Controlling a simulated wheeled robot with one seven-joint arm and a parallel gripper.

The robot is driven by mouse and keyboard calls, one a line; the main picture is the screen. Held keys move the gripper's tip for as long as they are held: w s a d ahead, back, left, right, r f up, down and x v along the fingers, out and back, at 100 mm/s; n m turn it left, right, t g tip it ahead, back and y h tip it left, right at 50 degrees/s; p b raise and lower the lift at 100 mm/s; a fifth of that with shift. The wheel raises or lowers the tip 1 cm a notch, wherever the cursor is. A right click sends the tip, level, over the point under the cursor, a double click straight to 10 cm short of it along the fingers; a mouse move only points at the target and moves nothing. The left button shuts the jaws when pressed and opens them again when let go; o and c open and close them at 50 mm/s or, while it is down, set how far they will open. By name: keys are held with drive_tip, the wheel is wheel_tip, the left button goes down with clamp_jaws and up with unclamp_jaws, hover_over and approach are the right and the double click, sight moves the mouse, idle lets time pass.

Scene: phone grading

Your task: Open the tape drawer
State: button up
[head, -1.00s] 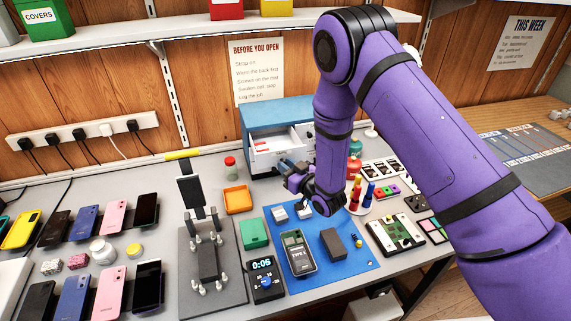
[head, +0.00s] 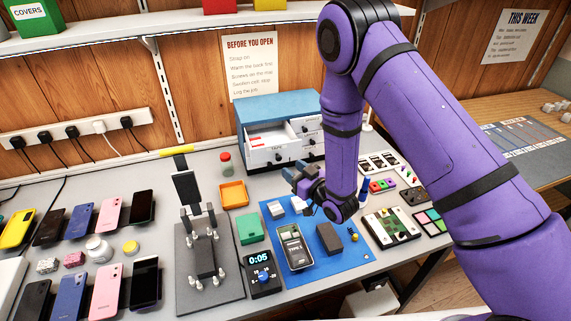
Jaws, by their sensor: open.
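The drawer cabinet (head: 279,106) has a blue top and white drawer fronts with dark knobs, and stands at the back of the bench. Its left drawer (head: 282,154), whose small label seems to read TAPE, stands pulled out. White and red contents show inside it. The right drawers (head: 310,131) look closed. My gripper (head: 291,174) is open and empty, in front of and below the pulled-out drawer and apart from its knob. My wrist hides part of the fingers and the cabinet's right side is partly behind my arm.
A blue mat (head: 345,262) with a phone (head: 293,247) and small blocks lies below my gripper. An orange tray (head: 234,194) and a red-capped jar (head: 225,162) stand left of the cabinet. Colourful bottles and parts lie right of my wrist.

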drive_tip(key=v, duration=0.5)
drive_tip(key=shift+s, duration=0.1)
idle(0.3)
drive_tip(key=w+d+r+m+g+h, duration=0.1)
drive_tip(key=w+d+r+h, duration=0.3)
drive_tip(key=r, duration=0.6)
drive_tip(key=w+d+r+m+g+h, duration=0.1)
drive_tip(key=d+r+m+h, duration=0.15)
drive_tip(key=d+r, duration=0.45)
drive_tip(key=s+d+r+m+g+h, duration=0.1)
drive_tip(key=s+d+r+h, duration=0.1)
drive_tip(key=s+d+r, duration=0.3)
drive_tip(key=s+d+r+m+g+h, duration=0.15)
drive_tip(key=s+r, duration=0.25)
drive_tip(key=r, duration=0.4)
drive_tip(key=s+d+r+g, duration=0.1)
drive_tip(key=s+r, duration=0.1)
drive_tip(key=s, duration=0.6)
drive_tip(key=s+d+r+m+g+h, duration=0.1)
drive_tip(key=s+d+r+g, duration=0.1)
drive_tip(key=s, duration=0.6)
drive_tip(key=s+d+r+g, duration=0.1)
drive_tip(key=s+d+r, duration=0.1)
drive_tip(key=s, duration=0.6)
drive_tip(key=shift+s+r+m, duration=0.35)
drive_tip(key=shift+r+m, duration=0.05)
drive_tip(key=shift+r, duration=0.25)
